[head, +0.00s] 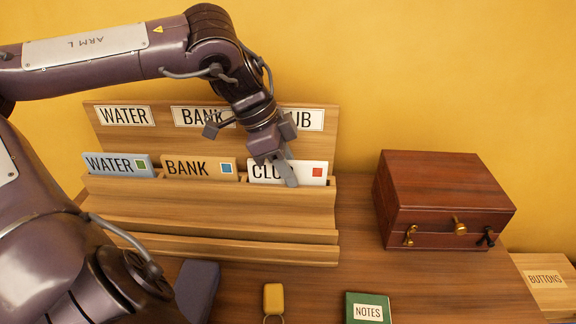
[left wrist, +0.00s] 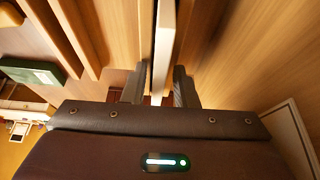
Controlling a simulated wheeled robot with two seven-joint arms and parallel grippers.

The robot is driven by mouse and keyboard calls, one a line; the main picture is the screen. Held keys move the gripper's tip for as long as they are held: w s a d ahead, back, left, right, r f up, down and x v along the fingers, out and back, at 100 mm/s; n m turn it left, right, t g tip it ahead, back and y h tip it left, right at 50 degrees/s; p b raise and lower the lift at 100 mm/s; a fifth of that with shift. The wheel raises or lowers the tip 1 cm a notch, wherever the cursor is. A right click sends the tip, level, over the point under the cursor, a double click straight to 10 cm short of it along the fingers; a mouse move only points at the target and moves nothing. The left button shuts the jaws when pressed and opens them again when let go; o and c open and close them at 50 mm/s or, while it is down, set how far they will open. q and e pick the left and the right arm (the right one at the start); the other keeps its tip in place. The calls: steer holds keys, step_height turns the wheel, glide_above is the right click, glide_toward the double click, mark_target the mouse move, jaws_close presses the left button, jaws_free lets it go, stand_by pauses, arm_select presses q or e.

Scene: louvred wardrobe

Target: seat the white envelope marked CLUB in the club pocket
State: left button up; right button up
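The white envelope marked CLUB (head: 318,171), with a red square, stands upright in the right-hand pocket of the wooden rack (head: 210,222), below the club label (head: 309,120), which my arm partly covers. Its lower part is hidden behind the pocket's front, and its top is about level with its neighbours. My left gripper (head: 284,174) reaches down over it, one finger in front of its face. In the left wrist view the envelope's white edge (left wrist: 164,45) runs between the fingers (left wrist: 160,85), with narrow gaps showing beside it; the gripper looks open. My right gripper is out of view.
A blue WATER envelope (head: 105,165) and a tan BANK envelope (head: 190,168) stand in the other pockets. A reddish wooden box (head: 440,195) stands right of the rack. A yellow tag (head: 273,298) and a green NOTES book (head: 350,310) lie in front.

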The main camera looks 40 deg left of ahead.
arm_select(q)
steer(key=shift+s+f, duration=0.1)
steer(key=shift+r, duration=0.25)
steer(key=p+v, duration=0.7)
steer(key=v, duration=0.4)
steer(key=shift+r, duration=0.1)
steer(key=shift+a+r, duration=0.15)
steer(key=shift+r, duration=0.2)
